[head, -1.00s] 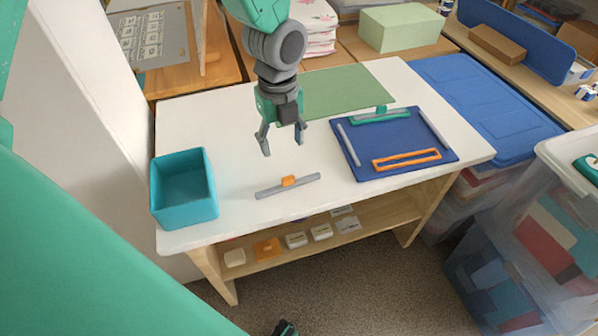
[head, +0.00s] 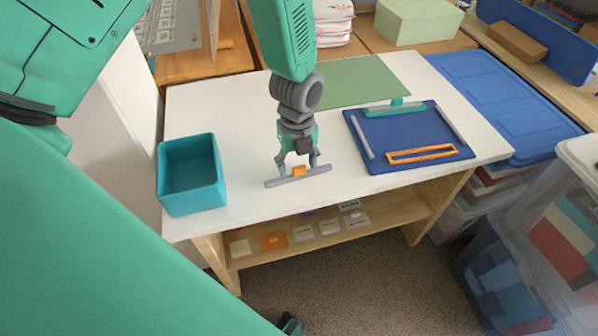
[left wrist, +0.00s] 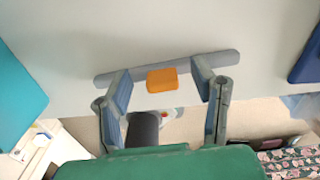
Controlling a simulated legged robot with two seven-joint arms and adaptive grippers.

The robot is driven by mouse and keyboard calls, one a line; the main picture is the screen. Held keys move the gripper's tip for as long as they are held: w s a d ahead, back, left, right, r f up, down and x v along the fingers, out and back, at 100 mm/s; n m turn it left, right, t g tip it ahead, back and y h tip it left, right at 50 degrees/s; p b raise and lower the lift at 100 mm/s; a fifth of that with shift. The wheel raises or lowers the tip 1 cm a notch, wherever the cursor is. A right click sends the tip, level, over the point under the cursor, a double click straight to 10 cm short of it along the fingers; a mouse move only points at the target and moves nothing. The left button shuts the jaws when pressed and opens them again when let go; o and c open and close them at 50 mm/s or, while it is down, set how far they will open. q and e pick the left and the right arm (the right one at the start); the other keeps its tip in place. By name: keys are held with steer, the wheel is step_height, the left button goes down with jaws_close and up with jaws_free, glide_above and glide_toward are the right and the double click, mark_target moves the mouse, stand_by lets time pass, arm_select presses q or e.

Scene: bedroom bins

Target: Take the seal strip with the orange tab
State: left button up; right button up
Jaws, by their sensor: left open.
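The grey seal strip (head: 278,182) with its orange tab (head: 299,170) lies near the front edge of the white table. In the left wrist view, the strip (left wrist: 138,70) runs across the picture, with the tab (left wrist: 161,80) near its middle. My left gripper (head: 299,167) is low over the strip, pointing down. Its open fingers, also seen in the left wrist view (left wrist: 161,76), stand on either side of the tab with a gap at each side. Whether they touch the strip is unclear. My right gripper is not in view.
A teal bin (head: 191,190) stands on the left of the white table (head: 245,208). A blue board (head: 412,133) on the right holds an orange frame (head: 421,154) and grey strips. A green mat (head: 350,82) lies behind. Clear table separates bin and strip.

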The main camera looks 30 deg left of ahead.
arm_select(q)
steer(key=shift+f, duration=0.45)
steer(key=shift+d+r, duration=0.1)
steer(key=shift+d, duration=0.05)
steer(key=shift+c, duration=0.4)
steer(key=shift+d, duration=0.1)
steer(key=c, duration=1.1)
steer(key=shift+o, duration=0.2)
